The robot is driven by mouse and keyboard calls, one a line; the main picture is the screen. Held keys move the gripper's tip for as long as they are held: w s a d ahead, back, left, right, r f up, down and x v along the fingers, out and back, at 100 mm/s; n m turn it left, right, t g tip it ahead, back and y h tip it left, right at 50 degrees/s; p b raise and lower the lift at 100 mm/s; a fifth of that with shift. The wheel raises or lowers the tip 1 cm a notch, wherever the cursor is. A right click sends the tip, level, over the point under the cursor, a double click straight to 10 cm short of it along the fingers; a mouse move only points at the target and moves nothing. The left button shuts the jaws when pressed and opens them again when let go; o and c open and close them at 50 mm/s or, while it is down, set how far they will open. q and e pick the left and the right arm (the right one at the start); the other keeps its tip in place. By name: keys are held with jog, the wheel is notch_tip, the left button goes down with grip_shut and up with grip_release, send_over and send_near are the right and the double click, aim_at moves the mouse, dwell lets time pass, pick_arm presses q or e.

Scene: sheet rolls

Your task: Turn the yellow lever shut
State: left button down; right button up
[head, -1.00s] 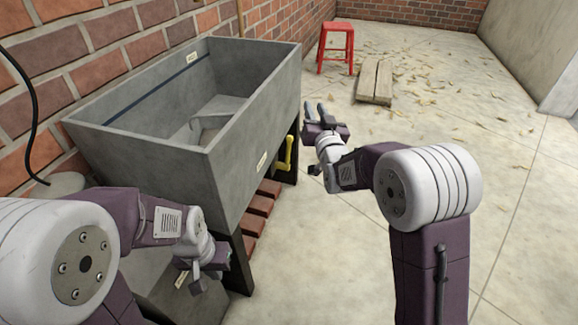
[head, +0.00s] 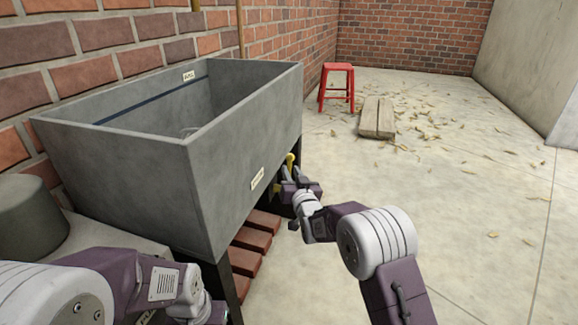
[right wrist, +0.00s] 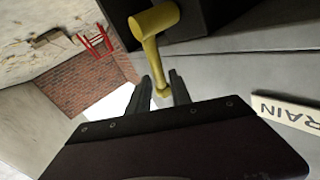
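The yellow lever (head: 291,160) shows at the right end of the grey trough, partly hidden by my right gripper (head: 294,176). In the right wrist view the lever (right wrist: 151,55) runs from a thick yellow pivot at the top down to a rounded end. That end sits between the two fingertips of my right gripper (right wrist: 160,84). The fingers are apart, one on each side of the lever, and close to it; I cannot tell whether they touch it. My left gripper (head: 208,312) is at the bottom edge of the head view, mostly hidden, and its fingers cannot be made out.
The grey trough (head: 120,165) stands on dark legs above reddish slats (head: 252,240). A label ending in "RAIN" (right wrist: 285,112) is beside the lever. A red stool (head: 337,88) and wooden boards (head: 377,118) are farther back. The floor on the right is open.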

aim_at(290, 170)
jog(key=shift+w+a+f+b, duration=0.15)
jog(key=shift+w+f+b, duration=0.1)
jog(key=shift+w, duration=0.35)
jog(key=shift+w+a+f+b, duration=0.15)
jog(key=shift+w+f+b, duration=0.1)
jog(key=shift+w, duration=0.3)
jog(key=shift+w+a+r, duration=0.1)
jog(key=shift+w+r, duration=0.2)
jog(key=shift+w, duration=0.1)
grip_shut()
